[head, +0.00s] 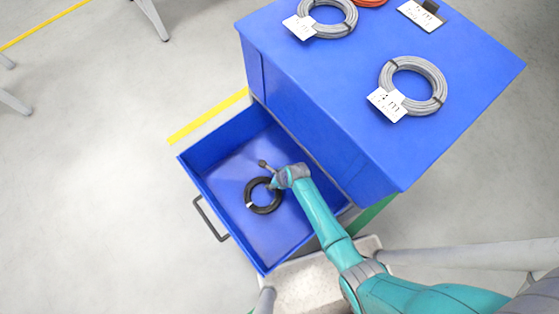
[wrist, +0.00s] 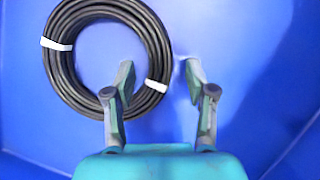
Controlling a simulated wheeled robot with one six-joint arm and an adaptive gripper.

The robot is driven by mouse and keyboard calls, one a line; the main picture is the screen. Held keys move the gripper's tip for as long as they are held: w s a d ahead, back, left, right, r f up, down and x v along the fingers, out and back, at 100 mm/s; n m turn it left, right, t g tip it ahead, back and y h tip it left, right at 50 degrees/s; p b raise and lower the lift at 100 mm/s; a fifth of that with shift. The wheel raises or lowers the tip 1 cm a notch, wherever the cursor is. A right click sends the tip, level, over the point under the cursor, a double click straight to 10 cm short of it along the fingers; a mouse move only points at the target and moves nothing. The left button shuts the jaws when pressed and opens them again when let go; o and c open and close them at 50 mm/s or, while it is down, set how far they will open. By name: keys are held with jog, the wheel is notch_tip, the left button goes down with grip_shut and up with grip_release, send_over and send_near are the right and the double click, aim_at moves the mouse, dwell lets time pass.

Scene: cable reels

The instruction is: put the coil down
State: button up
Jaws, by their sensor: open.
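A black coil (head: 252,207) lies in the open blue drawer (head: 278,247). In the wrist view the coil (wrist: 66,88) shows at the upper left, with white bands around it. My gripper (wrist: 157,75) is open, with its fingers spread apart. The left finger overlaps the coil's right side in the picture; I cannot tell whether they touch. The right finger is over bare blue drawer floor. In the head view my gripper (head: 268,176) is inside the drawer's outline, and my arm hides part of the coil's right side.
A blue cabinet top (head: 330,95) holds grey coils with white tags (head: 390,104), part of an orange coil (head: 370,2) and a clipboard (head: 420,13). The drawer's front wall with its dark handle (head: 208,220) faces left. The drawer floor around the coil looks clear.

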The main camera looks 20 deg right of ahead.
jog(key=v, duration=0.9)
jog(key=shift+r, duration=0.3)
jog(key=shift+s, duration=0.1)
